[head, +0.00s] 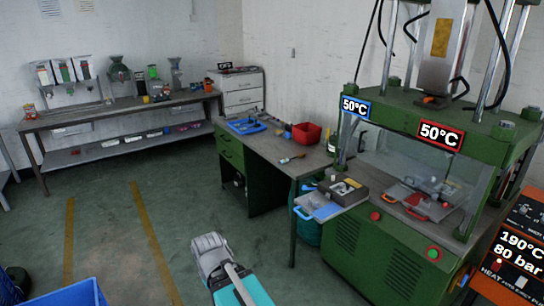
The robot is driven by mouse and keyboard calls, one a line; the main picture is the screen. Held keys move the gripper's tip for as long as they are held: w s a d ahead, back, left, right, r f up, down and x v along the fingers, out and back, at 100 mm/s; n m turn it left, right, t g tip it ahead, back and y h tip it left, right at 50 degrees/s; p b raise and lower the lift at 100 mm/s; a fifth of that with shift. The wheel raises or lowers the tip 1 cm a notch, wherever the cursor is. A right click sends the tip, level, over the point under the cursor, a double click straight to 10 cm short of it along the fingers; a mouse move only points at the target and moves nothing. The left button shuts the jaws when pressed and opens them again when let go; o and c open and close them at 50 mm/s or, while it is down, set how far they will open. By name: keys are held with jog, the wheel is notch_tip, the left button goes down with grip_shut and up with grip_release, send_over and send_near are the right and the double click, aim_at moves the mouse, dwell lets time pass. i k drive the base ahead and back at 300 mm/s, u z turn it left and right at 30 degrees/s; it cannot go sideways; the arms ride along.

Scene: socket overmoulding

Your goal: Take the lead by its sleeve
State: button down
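I cannot make out the lead or its sleeve for certain. A small thin item with a teal end (292,159) lies on the green workbench (262,148), too small to identify. A blue tray (245,126) with a few small things sits on the same bench. A grey and teal part of my arm (228,270) rises from the bottom edge, apart from the bench. My gripper's fingers do not show.
A red bin (306,133) stands on the bench. The green press (385,235) at right has a blue-handled plate (320,206) jutting out front and a red-handled plate (412,199) inside. A blue crate (75,294) is at lower left. The floor between is clear.

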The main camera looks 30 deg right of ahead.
aim_at(284, 161)
jog(key=z, duration=0.1)
jog(key=i, duration=1.45)
jog(key=z, duration=1.05)
jog(key=i, duration=0.5)
jog(key=z, duration=0.2)
jog(key=k, duration=0.95)
jog(key=z, duration=0.15)
jog(key=i, duration=0.6)
